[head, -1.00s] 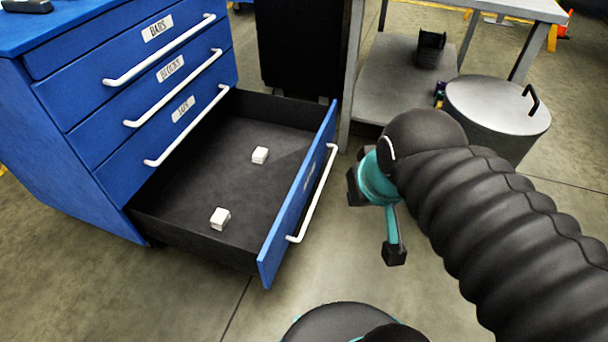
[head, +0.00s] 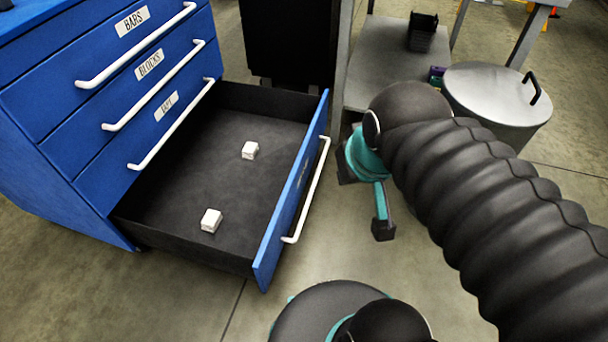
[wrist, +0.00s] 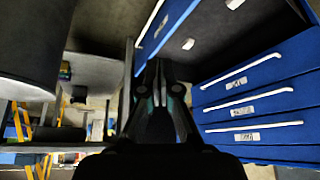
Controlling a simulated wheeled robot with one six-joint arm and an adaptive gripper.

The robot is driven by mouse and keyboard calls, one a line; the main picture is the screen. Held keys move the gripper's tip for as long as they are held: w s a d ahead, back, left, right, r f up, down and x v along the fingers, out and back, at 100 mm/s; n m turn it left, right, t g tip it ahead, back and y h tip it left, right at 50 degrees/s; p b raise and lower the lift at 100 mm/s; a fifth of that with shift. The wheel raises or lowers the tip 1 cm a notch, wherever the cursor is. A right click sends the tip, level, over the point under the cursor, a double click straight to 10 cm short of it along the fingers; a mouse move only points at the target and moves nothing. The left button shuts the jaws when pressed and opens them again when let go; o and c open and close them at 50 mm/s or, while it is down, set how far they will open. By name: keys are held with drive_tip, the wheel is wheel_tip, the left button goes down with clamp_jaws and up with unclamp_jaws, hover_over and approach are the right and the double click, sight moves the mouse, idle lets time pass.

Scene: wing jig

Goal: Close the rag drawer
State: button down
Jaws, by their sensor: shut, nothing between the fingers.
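The bottom drawer (head: 195,180) of the blue cabinet stands wide open. Its blue front (head: 290,195) has a long white handle (head: 308,190); the label on it is too slanted to read. Two small white blocks (head: 211,220) lie inside on the dark floor. My arm reaches in from the right, its teal wrist end just right of the drawer front with a visible gap. In the wrist view my gripper (wrist: 158,92) is shut and empty, with the blue drawer front (wrist: 170,30) beyond it to the upper right. In the head view the fingers are hard to make out.
Upper drawers (head: 150,65) marked BARS, BLOCKS and one more are shut. A grey lidded bin (head: 497,95) and a metal table with a lower shelf (head: 385,65) stand behind my arm. A black cabinet (head: 290,45) is behind the drawer. The floor before the drawer is partly clear.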

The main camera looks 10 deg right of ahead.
drive_tip(key=w+d+f+m+g+y+b, duration=0.2)
drive_tip(key=w+d+f+m, duration=0.3)
drive_tip(key=f, duration=0.4)
drive_tip(key=w+d+f+m+g+y+b, duration=0.1)
drive_tip(key=w+d+f+m+y+b, duration=0.15)
drive_tip(key=w+f+m, duration=0.4)
drive_tip(key=w+d+f+m+g+y+b, duration=0.1)
drive_tip(key=w+d+f+m+g+y, duration=0.2)
drive_tip(key=w+f, duration=0.55)
drive_tip(key=m+t+b, duration=0.2)
drive_tip(key=m+t, duration=0.3)
drive_tip(key=m, duration=0.4)
approach(303, 158)
drive_tip(key=shift+y, duration=0.35)
drive_tip(key=f, duration=0.1)
drive_tip(key=w+a+f, duration=0.1)
drive_tip(key=f, duration=0.1)
drive_tip(key=a+f, duration=0.1)
drive_tip(key=f, duration=0.1)
drive_tip(key=shift+w, duration=0.35)
drive_tip(key=shift+w+a, duration=0.4)
drive_tip(key=shift+a, duration=0.25)
